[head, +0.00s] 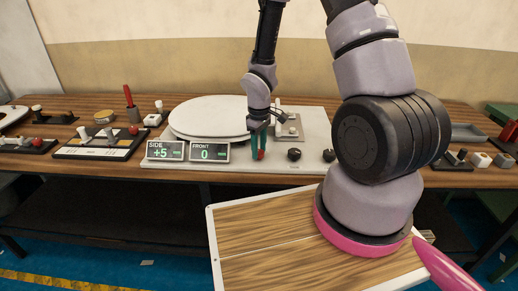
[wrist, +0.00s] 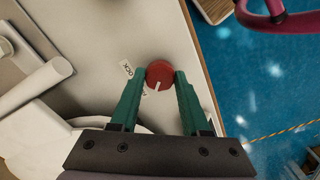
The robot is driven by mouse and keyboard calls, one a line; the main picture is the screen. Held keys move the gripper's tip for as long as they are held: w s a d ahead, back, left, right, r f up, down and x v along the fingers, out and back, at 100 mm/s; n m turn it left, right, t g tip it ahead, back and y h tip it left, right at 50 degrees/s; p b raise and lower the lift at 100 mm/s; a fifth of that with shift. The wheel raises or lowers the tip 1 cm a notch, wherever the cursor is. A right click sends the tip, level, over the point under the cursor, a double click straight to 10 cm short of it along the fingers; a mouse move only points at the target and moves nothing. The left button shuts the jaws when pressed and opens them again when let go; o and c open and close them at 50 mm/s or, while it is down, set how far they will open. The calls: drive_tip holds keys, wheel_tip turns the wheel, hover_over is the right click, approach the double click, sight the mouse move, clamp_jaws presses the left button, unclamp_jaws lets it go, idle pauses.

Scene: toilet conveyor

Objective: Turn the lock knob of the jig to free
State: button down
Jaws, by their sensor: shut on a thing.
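The red lock knob (wrist: 160,73) sits on the pale jig plate (wrist: 146,30) in the wrist view. Its white pointer line points down and slightly left in that view. A small dark-lettered label (wrist: 127,69) lies beside it, too small to read surely. My gripper (wrist: 160,78) has its two green fingers shut on the knob, one on each side. In the head view my gripper (head: 259,154) reaches down to the front of the jig, and the red knob (head: 261,155) shows only partly between the fingers.
A white toilet seat (head: 205,118) lies on the jig left of my gripper. Displays read SIDE +5 (head: 165,150) and FRONT 0 (head: 209,151). Two black knobs (head: 294,154) (head: 328,155) stand to the right. A wooden-topped tray (head: 265,230) is in front, below the bench.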

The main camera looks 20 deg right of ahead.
drive_tip(key=shift+c, duration=1.9)
unclamp_jaws()
wheel_tip(320, 180, up, 11)
drive_tip(key=shift+f, duration=0.1)
wheel_tip(320, 180, up, 18)
drive_tip(key=m+t, duration=0.3)
drive_tip(key=m, duration=0.3)
hover_over(260, 151)
drive_tip(key=s+d, duration=0.4)
drive_tip(key=s+d+r+m+t+y, duration=0.1)
drive_tip(key=s+r+m+t, duration=0.3)
drive_tip(key=s+r, duration=0.7)
drive_tip(key=shift+r+m+y, duration=0.6)
drive_tip(key=shift+r+m, duration=0.15)
drive_tip(key=shift+m, duration=0.45)
